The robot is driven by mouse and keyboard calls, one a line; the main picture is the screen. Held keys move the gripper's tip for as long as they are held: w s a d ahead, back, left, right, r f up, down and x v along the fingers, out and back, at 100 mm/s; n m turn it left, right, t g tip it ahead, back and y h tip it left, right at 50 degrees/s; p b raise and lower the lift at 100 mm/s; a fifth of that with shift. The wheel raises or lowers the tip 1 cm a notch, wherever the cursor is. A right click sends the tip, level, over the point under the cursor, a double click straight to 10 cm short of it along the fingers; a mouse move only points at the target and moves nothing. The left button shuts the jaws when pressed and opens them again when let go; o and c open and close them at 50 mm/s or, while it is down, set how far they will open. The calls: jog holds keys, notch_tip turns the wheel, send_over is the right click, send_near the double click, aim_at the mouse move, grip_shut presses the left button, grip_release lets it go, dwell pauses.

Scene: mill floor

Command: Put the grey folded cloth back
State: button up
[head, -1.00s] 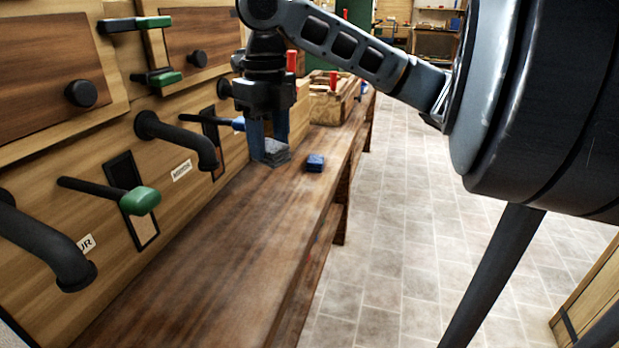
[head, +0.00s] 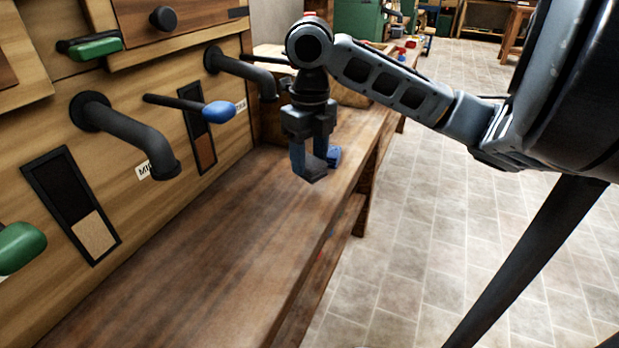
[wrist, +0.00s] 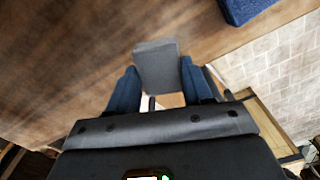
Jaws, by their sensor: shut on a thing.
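The grey folded cloth (wrist: 156,66) is a small grey block between the two blue fingers of my gripper (wrist: 158,88) in the wrist view. In the head view my gripper (head: 308,165) points down over the wooden bench, shut on the cloth (head: 313,175). The cloth's lower edge is low over the bench top; I cannot tell whether it touches. A blue block-like thing (head: 333,157) lies on the bench just behind and right of my gripper, partly hidden. It also shows at the top right of the wrist view (wrist: 246,8).
The brown bench top (head: 215,255) is clear in front of my gripper. A wooden panel on the left carries dark bent pipes (head: 125,140) and levers with green and blue handles (head: 219,112) that jut over the bench. Tiled floor (head: 430,220) lies to the right.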

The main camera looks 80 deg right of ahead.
aim_at(309, 175)
jog(key=shift+f+b, duration=0.3)
jog(key=shift+f, duration=2.1)
jog(key=shift+f, duration=0.1)
jog(key=shift+f, duration=0.1)
jog(key=o, duration=1.1)
jog(key=shift+r, duration=0.2)
notch_tip(309, 175, up, 11)
jog(key=shift+f+p, duration=0.1)
jog(key=shift+p, duration=0.8)
jog(key=shift+r, duration=0.6)
